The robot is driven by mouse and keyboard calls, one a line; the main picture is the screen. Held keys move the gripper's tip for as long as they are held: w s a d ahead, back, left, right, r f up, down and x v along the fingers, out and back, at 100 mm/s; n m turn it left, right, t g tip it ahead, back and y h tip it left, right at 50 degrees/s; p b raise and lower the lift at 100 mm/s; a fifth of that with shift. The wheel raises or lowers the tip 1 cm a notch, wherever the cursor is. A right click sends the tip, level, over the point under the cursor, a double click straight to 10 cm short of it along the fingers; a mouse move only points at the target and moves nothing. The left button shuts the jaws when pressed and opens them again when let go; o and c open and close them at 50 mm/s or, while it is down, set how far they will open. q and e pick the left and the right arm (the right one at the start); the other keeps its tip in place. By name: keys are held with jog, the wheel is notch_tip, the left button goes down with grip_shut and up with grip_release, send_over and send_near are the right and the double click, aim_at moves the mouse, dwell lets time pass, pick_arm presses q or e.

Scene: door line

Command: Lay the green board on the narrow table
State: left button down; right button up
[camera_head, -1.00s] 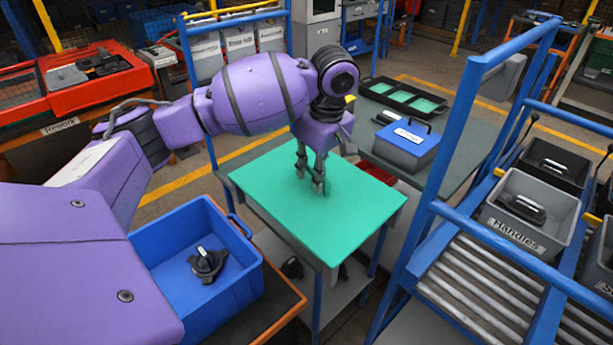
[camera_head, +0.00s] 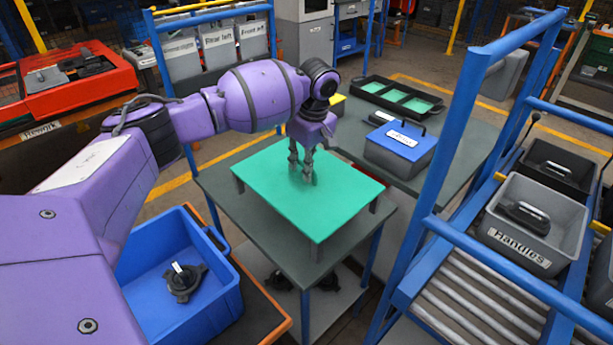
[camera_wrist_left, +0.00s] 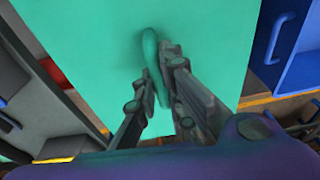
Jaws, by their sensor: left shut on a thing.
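The green board (camera_head: 270,190) is a flat panel with short dark feet at its corners. It is level over the grey top of the narrow table (camera_head: 258,226), inside the edges that show. The feet reach down to or close to the tabletop; I cannot tell if all of them touch. My left gripper (camera_head: 303,178) is above the board's middle, pointing down. The left wrist view shows its fingers (camera_wrist_left: 160,105) shut on the board's green loop handle (camera_wrist_left: 152,62). My right gripper is not in view.
A grey bench behind and right holds a blue-lidded box (camera_head: 400,147) and a black tray with green compartments (camera_head: 397,98). A blue bin (camera_head: 190,270) stands at the front left. A blue-framed roller rack (camera_head: 440,210) with a grey Handles bin (camera_head: 530,225) is close on the right.

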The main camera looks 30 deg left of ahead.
pick_arm(q)
jog(key=shift+w+a+f, duration=0.2)
jog(key=shift+w+f, duration=0.25)
jog(key=shift+f, duration=0.1)
jog(key=shift+w+a+f, duration=0.2)
jog(key=shift+w+f, duration=0.2)
jog(key=shift+f, duration=0.15)
notch_tip(320, 180, down, 3)
jog(key=shift+r+b, duration=0.15)
jog(key=shift+b, duration=0.15)
jog(key=shift+r, duration=0.1)
jog(key=c, duration=1.8)
grip_release()
jog(key=shift+s, duration=0.1)
jog(key=shift+c, duration=0.2)
notch_tip(320, 180, up, 12)
jog(key=d+p, duration=0.1)
jog(key=d, duration=0.1)
jog(key=shift+s+f, duration=0.1)
jog(key=shift+f, duration=0.1)
